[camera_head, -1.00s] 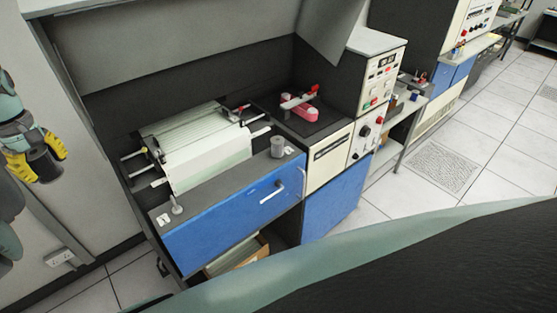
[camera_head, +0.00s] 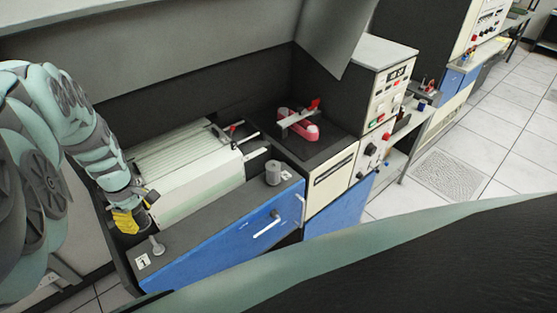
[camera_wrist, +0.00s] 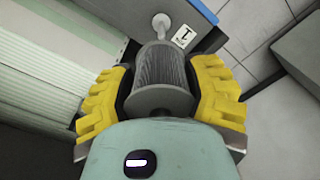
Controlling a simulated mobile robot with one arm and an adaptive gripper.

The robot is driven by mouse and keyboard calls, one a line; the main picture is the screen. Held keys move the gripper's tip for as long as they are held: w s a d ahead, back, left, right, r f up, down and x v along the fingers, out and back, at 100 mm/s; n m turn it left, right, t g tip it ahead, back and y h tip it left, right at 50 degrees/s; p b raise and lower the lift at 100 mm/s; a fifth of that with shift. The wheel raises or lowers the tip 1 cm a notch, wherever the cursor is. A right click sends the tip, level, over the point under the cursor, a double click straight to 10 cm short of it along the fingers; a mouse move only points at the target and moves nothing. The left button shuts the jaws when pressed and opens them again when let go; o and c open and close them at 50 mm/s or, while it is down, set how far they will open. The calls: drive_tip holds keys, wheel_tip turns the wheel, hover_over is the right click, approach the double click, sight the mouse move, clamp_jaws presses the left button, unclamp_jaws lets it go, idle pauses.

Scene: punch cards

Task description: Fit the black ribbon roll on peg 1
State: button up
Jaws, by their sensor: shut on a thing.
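My gripper (camera_wrist: 163,92) is shut on the black ribbon roll (camera_wrist: 160,70), a dark grey, ribbed cylinder held between its yellow fingers. In the head view my gripper (camera_head: 130,219) is at the left end of the dark counter ledge, and the roll is mostly hidden by it. Peg 1 (camera_head: 157,247) is a pale upright peg near the ledge's left end, beside a white card marked 1 (camera_head: 143,262). The peg's pale top (camera_wrist: 161,22) shows just beyond the roll in the wrist view, with the card (camera_wrist: 184,37) right of it. The roll looks apart from the peg.
A grey roll (camera_head: 273,174) stands farther right on the ledge beside another small card (camera_head: 286,175). A cream machine (camera_head: 200,180) lies behind the ledge, close to my gripper. A pink and red item (camera_head: 298,127) sits on the black top farther right. Blue drawers (camera_head: 240,240) are below.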

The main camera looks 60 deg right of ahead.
sight(145, 226)
wheel_tip(145, 226, down, 2)
drive_tip(key=shift+s+a+f+b, duration=0.1)
drive_tip(key=shift+s+f+b, duration=0.05)
drive_tip(key=shift+b, duration=0.4)
drive_tip(key=shift+f+b, duration=0.65)
drive_tip(key=shift+f, duration=0.4)
drive_tip(key=shift+s, duration=0.15)
idle(0.5)
drive_tip(key=shift+f+b, duration=3.35)
drive_tip(key=shift+f, duration=0.55)
idle(1.7)
